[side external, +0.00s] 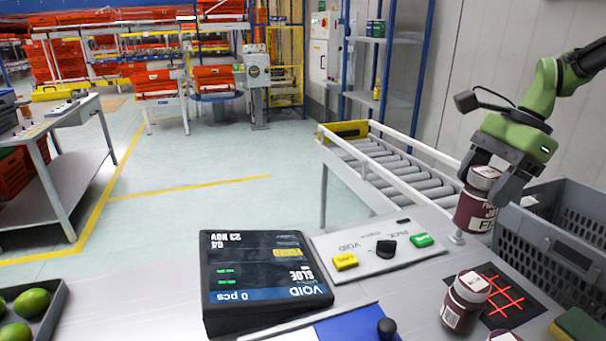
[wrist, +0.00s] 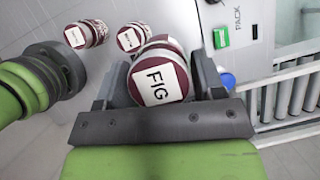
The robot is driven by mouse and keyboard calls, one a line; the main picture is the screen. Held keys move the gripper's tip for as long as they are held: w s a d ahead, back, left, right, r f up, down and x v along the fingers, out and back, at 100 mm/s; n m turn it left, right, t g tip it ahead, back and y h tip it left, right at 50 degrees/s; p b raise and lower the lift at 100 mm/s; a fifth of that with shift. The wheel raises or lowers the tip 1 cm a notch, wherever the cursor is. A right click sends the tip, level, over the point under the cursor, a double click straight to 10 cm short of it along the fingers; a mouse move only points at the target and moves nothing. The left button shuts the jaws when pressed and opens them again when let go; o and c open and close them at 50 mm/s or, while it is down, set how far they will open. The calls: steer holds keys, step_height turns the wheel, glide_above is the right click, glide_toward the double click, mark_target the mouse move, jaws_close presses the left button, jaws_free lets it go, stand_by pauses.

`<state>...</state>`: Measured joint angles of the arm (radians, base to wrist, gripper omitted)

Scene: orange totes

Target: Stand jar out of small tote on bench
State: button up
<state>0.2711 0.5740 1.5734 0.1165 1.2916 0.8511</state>
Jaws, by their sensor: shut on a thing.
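A dark red jar with a white lid label reading FIG (wrist: 158,85) is held between the jaws of my gripper (side external: 497,172). The held jar also shows in the side view (side external: 476,212), roughly upright, near the bench's far right edge; I cannot tell its exact height over the bench (side external: 400,285). In the wrist view my gripper (wrist: 158,92) has a finger on each side of it. A grey slatted tote (side external: 548,240) stands at the right, next to the held jar. Its inside is mostly hidden.
Two similar jars (side external: 465,302) (side external: 503,336) stand at the front, beside a dark mat with a red grid (side external: 513,292). A tilted display (side external: 262,275), a button panel (side external: 375,248) and a green-yellow sponge (side external: 580,325) are also on the bench. A roller conveyor (side external: 395,170) lies behind.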

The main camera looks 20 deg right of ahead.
steer(key=w+a, duration=0.2)
steer(key=a, duration=0.6)
steer(key=shift+a+f, duration=0.1)
steer(key=shift+f, duration=7.4)
steer(key=shift+f, duration=0.1)
steer(key=o, duration=1.2)
steer(key=shift+c, duration=0.2)
